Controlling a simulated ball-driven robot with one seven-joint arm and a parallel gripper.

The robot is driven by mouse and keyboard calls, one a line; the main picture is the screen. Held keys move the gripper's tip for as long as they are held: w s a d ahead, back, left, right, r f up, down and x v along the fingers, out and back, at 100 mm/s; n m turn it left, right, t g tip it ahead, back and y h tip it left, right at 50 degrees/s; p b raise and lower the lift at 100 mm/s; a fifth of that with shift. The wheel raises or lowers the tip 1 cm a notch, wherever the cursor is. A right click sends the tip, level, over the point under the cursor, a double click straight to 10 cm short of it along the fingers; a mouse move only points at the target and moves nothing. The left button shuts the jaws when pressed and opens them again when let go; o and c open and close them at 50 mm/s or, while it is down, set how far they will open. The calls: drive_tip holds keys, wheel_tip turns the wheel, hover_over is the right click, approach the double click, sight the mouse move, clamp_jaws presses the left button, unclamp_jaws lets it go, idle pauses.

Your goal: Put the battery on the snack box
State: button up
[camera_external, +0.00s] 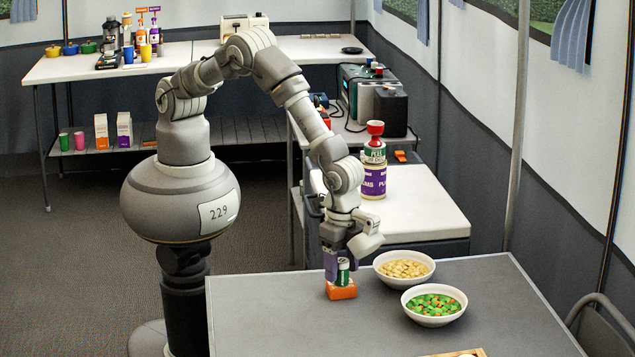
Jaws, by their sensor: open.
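A small green and white cylinder, which looks like the battery (343,272), stands upright at the orange snack box (341,291), seemingly on its top. The snack box lies on the near grey table, close to its far edge. My gripper (341,265) points down right over the box, with its purple fingers around or beside the battery. The jaws are open. The gripper hides the battery's upper part, and I cannot see whether a finger touches it.
A bowl of yellowish pieces (404,279) stands close right of the box, and a bowl of green and orange pieces (434,317) nearer the camera. A wooden tray (452,355) is cut off at the bottom edge. The grey table (285,320) is bare at left.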

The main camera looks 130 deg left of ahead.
wheel_tip(320, 180, up, 11)
drive_tip(key=p, duration=0.3)
drive_tip(key=shift+f+p, duration=0.1)
drive_tip(key=shift+p, duration=0.25)
wheel_tip(320, 180, up, 17)
drive_tip(key=t, duration=0.4)
hover_over(343, 260)
drive_tip(key=w+a, duration=0.1)
drive_tip(key=w, duration=0.3)
drive_tip(key=s+a+r+n+t, duration=0.1)
drive_tip(key=a+r+t, duration=0.1)
drive_tip(key=r, duration=0.8)
drive_tip(key=s+a+r+t, duration=0.1)
drive_tip(key=r+t, duration=0.1)
drive_tip(key=r, duration=0.9)
drive_tip(key=s+a+r+t, duration=0.1)
drive_tip(key=s+r+t, duration=0.1)
drive_tip(key=s+r, duration=0.3)
drive_tip(key=s+a+r+t, duration=0.1)
drive_tip(key=s+r+t, duration=0.2)
drive_tip(key=r, duration=1.1)
drive_tip(key=s+a+r+t, duration=0.2)
drive_tip(key=s+r, duration=0.7)
drive_tip(key=shift+s+r+n, duration=0.15)
drive_tip(key=shift+r+n, duration=0.05)
drive_tip(key=shift+n, duration=0.2)
